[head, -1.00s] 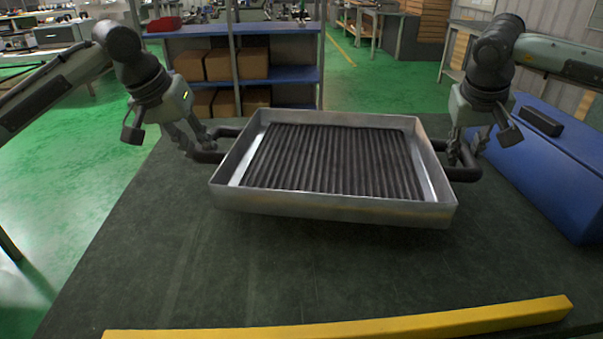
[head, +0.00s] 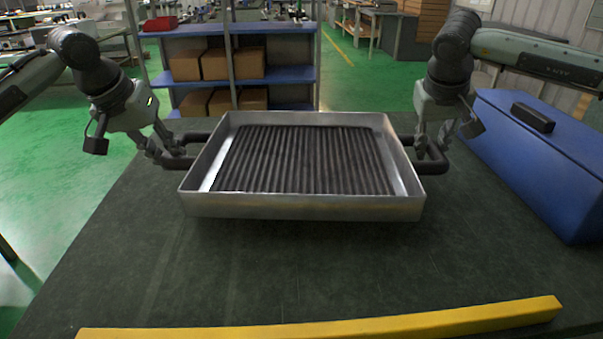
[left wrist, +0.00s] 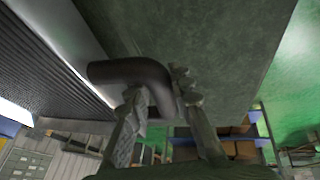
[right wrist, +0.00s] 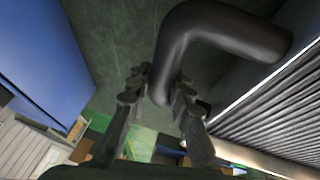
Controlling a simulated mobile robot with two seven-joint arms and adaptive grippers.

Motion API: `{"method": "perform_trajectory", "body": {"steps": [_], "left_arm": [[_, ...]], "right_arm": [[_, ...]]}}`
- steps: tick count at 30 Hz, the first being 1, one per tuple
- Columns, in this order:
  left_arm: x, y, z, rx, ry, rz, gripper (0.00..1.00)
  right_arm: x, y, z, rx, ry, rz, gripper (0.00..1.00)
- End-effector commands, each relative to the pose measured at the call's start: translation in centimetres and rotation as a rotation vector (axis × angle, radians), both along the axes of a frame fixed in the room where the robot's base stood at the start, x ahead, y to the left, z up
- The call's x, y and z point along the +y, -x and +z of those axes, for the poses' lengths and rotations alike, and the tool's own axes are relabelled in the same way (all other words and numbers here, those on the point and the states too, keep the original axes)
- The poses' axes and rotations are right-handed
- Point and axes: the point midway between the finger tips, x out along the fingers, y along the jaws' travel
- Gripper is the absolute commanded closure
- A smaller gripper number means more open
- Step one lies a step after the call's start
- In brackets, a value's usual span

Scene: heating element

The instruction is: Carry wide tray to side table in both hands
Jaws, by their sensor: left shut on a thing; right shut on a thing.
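The wide tray (head: 300,207) is a shallow metal box with dark ribbed rods inside and a black handle at each end. It is over the dark green tabletop in the head view, near its middle. My left gripper (head: 178,158) is shut on the left handle (head: 196,138); in the left wrist view the fingers (left wrist: 160,105) straddle the handle bar (left wrist: 125,72). My right gripper (head: 431,150) is shut on the right handle (head: 434,167); in the right wrist view the fingers (right wrist: 158,95) close around its bar (right wrist: 220,25). The tray's underside is hidden.
A blue box (head: 535,160) with a black handle stands at the right of the table. A yellow bar (head: 320,322) runs along the near edge. Bare tabletop (head: 290,270) lies in front of the tray. A blue shelf with cardboard boxes (head: 234,64) stands behind.

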Motion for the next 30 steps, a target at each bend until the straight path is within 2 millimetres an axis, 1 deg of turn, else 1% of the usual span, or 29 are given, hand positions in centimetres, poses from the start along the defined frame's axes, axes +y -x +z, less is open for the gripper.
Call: {"method": "perform_trajectory", "body": {"steps": [1,11,30], "left_arm": [[0.5,-0.3,0.6,-0.011,-0.002,0.01,1.0],[0.4,-0.2,0.0,-0.011,-0.002,0.01,1.0],[0.4,-0.2,-3.5,-0.011,-0.002,0.01,1.0]], "right_arm": [[-0.4,-0.2,0.6,-0.01,0.004,-0.009,1.0],[-0.4,-0.2,0.0,-0.01,0.004,-0.009,1.0],[-0.4,-0.2,-3.5,-0.01,0.004,-0.009,1.0]]}}
